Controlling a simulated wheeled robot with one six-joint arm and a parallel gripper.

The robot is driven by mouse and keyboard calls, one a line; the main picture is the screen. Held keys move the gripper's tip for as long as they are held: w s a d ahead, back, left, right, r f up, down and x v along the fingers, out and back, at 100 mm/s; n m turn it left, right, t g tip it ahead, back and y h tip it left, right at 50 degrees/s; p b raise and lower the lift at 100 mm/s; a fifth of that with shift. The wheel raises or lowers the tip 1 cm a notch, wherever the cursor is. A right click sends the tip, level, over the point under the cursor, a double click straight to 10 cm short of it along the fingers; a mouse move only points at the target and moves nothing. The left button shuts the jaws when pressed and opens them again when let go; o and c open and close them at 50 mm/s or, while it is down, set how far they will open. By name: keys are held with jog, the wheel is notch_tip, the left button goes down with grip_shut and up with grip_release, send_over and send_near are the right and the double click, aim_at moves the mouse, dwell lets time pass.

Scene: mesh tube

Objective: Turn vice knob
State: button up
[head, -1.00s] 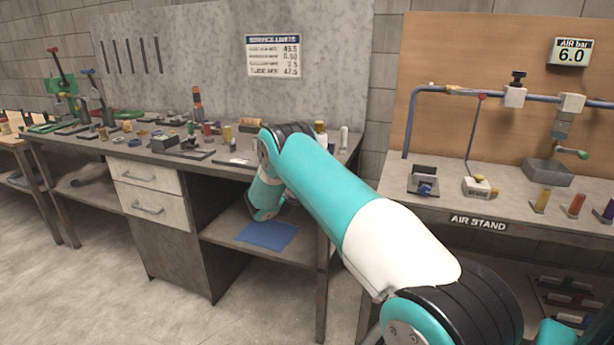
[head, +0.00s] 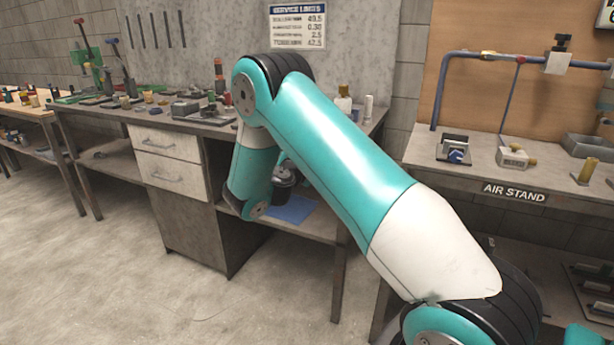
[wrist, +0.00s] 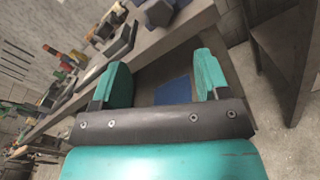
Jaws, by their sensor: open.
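I cannot tell for sure which thing is the vice. A small dark block with a blue round part (head: 457,156) sits at the left of the air stand and may be the vice with its knob. A grey block (head: 185,107) on the long workbench also looks vice-like. My gripper (wrist: 163,76) is open and empty in the wrist view, its two teal fingers wide apart, in front of the workbench edge and touching nothing.
A blue mat (head: 290,209) lies on the low shelf under the workbench (head: 110,113). It shows between my fingers in the wrist view (wrist: 174,90). Drawers (head: 165,160) stand left of my arm. Bottles and small parts crowd the benchtop. The floor in front is clear.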

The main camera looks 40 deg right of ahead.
jog(key=b+v, duration=0.2)
jog(key=shift+s+a+b, duration=0.1)
jog(key=shift+a+b, duration=0.15)
jog(key=shift+b, duration=0.1)
